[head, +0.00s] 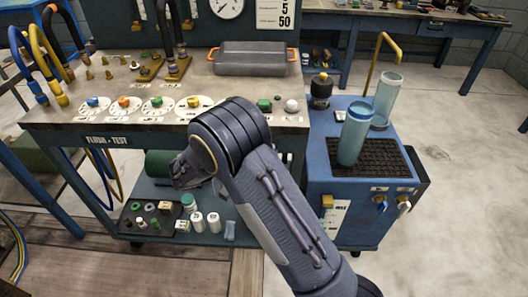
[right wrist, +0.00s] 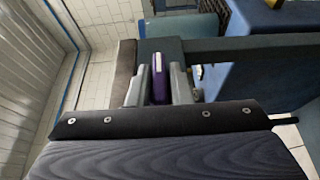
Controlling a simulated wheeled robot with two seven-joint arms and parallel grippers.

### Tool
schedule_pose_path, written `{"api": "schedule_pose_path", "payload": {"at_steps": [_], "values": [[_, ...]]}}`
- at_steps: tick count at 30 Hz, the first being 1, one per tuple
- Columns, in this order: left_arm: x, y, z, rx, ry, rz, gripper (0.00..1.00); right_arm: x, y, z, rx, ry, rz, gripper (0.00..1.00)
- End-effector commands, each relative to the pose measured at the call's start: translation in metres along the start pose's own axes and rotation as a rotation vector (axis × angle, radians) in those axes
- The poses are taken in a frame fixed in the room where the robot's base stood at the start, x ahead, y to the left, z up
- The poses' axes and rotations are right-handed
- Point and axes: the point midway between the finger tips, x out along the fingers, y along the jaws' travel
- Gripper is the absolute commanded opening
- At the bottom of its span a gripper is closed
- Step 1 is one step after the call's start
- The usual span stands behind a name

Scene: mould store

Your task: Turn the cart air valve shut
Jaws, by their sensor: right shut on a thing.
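My right arm comes in from the lower right in the head view, and its gripper (head: 186,172) is in front of the flush-test cart (head: 165,137), below the worktop's front edge. In the right wrist view my right gripper (right wrist: 158,90) is shut on a narrow purple and pale handle (right wrist: 158,78), one finger on each side. The handle stands upright between the fingers, close to a dark bar. I cannot tell from these views whether it is the air valve's handle or how far it is turned. My arm hides part of the cart front. My left gripper is not in view.
Coloured knobs on round plates (head: 157,102) line the worktop, with a grey tray (head: 250,60) behind. Bottles (head: 197,220) stand on the lower shelf. A blue cabinet (head: 340,185) with a tall cup (head: 354,133) stands to the right. Floor on the far right is clear.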

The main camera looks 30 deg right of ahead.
Motion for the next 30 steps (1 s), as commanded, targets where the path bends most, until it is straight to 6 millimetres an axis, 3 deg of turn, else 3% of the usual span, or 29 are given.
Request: {"api": "schedule_pose_path", "payload": {"at_steps": [17,18,20,30], "values": [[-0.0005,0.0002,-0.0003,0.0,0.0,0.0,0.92,0.0002,0.001,-0.0013,-0.006,0.003,0.027,0.0],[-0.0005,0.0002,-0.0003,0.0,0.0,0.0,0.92,0.0002,0.001,-0.0014,-0.006,0.004,0.027,0.24],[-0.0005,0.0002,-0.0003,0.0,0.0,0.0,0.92,0.0002,0.0009,-0.0012,-0.006,0.003,0.027,0.32],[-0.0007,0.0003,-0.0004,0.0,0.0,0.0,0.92,-0.0035,0.0001,-0.0006,-0.008,0.002,0.026,0.34]]}}
